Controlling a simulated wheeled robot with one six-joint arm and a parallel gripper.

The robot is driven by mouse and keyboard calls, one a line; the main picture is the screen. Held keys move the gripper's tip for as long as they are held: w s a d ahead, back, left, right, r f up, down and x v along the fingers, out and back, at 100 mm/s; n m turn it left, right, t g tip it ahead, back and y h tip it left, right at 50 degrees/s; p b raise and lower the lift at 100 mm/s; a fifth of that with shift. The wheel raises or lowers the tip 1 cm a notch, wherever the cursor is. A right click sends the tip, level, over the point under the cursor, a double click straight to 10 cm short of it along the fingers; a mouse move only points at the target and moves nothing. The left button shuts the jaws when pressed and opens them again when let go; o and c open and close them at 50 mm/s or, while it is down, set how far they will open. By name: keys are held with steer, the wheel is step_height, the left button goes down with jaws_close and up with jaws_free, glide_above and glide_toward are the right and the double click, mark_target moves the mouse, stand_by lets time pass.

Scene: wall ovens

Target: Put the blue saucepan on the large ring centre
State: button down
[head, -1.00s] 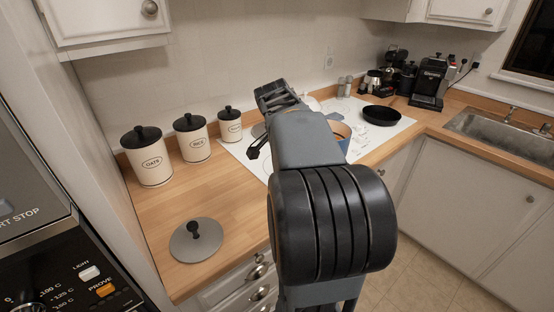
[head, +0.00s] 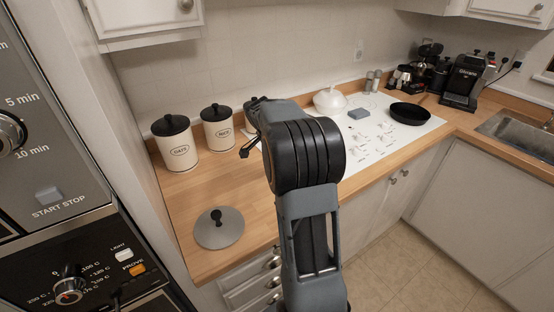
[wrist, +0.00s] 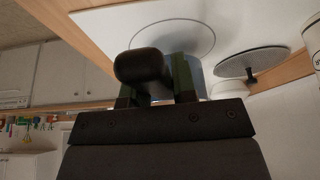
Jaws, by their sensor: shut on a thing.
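My gripper (wrist: 155,92) is shut on the black handle (wrist: 143,66) of the blue saucepan in the wrist view. The saucepan's bluish side (wrist: 188,68) shows just beyond the handle, partly covered by it and the fingers. In the head view my gripper (head: 250,126) is left of my forearm, and the saucepan is hidden behind the arm. The white hob (head: 412,138) has printed ring outlines. One large ring outline (wrist: 213,38) shows beside the saucepan in the wrist view. I cannot tell whether the saucepan touches the hob.
A black pan (head: 409,114), a white lidded pot (head: 329,101) and a grey-blue block (head: 359,114) are on the hob. Canisters (head: 176,148) stand at the back left. A grey lid (head: 219,230) lies on clear wooden worktop. The oven panel (head: 65,235) is close at left.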

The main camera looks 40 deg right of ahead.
steer(key=shift+w+f, duration=0.35)
steer(key=shift+f, duration=0.05)
steer(key=shift+w+a+f, duration=0.1)
steer(key=shift+f, duration=1.5)
steer(key=c, duration=0.9)
jaws_free()
steer(key=shift+f, duration=0.1)
